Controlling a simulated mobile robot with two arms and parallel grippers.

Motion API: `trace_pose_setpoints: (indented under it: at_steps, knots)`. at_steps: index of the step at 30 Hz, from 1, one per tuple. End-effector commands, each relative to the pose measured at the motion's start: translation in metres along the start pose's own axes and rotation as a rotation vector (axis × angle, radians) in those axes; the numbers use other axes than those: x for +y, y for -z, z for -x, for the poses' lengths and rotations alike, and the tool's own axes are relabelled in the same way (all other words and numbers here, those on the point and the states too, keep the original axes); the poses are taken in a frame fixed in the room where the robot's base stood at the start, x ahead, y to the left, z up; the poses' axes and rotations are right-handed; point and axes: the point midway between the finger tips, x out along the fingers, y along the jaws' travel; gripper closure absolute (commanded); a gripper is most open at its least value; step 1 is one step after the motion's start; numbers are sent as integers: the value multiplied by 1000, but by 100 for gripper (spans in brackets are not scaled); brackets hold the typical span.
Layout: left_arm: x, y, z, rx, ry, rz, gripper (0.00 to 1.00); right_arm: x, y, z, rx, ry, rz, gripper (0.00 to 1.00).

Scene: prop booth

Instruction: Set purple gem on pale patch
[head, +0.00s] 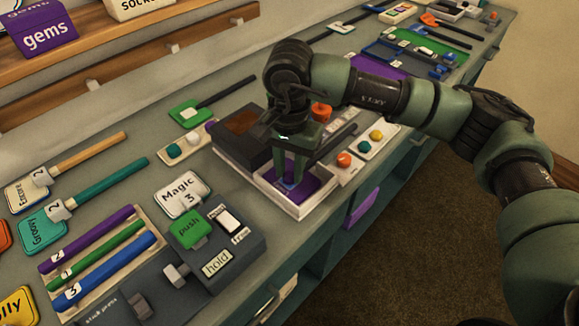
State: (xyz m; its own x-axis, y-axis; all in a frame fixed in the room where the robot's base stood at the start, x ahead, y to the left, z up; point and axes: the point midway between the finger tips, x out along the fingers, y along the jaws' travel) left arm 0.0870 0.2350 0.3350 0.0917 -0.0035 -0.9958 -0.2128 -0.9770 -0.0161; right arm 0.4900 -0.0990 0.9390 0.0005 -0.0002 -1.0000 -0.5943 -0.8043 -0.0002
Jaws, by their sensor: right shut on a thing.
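My right gripper (291,180) points down into a shallow white-rimmed tray (299,211) with a purple floor, right of centre. It is shut on a small blue-purple thing at its fingertips, which looks like the purple gem (289,184). The fingers hide most of it, and I cannot tell whether it touches the tray floor. I cannot single out the pale patch with certainty. My left gripper is out of view.
A dark box (240,130) stands against the tray's left side. A grey box with a green push button (190,232) and a Magic card (182,194) are at front left. Coloured sticks (103,250) and paddles lie further left. The counter's front edge is close to the tray.

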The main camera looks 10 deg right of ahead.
Motion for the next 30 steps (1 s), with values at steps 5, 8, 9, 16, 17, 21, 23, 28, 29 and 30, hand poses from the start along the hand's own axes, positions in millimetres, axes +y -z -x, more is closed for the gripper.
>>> trace_pose_setpoints:
  at_steps: [5, 8, 9, 16, 17, 21, 23, 28, 29, 30]
  knots:
    - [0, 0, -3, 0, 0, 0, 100, 0, 0, -1, 0, 0, 0, 97]
    - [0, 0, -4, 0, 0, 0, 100, 0, 0, -1, 0, 0, 0, 97]
    - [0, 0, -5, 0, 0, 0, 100, 0, 0, -1, 0, 0, 0, 97]
    - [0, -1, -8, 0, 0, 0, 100, 0, 0, -2, 0, 0, 0, 97]
    - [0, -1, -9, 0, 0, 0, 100, 0, 0, -2, 0, 0, 0, 97]
    - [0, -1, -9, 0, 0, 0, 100, 0, 0, -2, 0, 0, 0, 97]
    - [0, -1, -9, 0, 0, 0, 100, 0, 0, -1, 0, 0, 0, 97]
    - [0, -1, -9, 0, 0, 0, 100, 0, 0, -1, 0, 0, 0, 97]
    - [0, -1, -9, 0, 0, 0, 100, 0, 0, -1, 0, 0, 0, 97]
    - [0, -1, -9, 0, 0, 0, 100, 0, 0, -2, 0, 0, 0, 66]
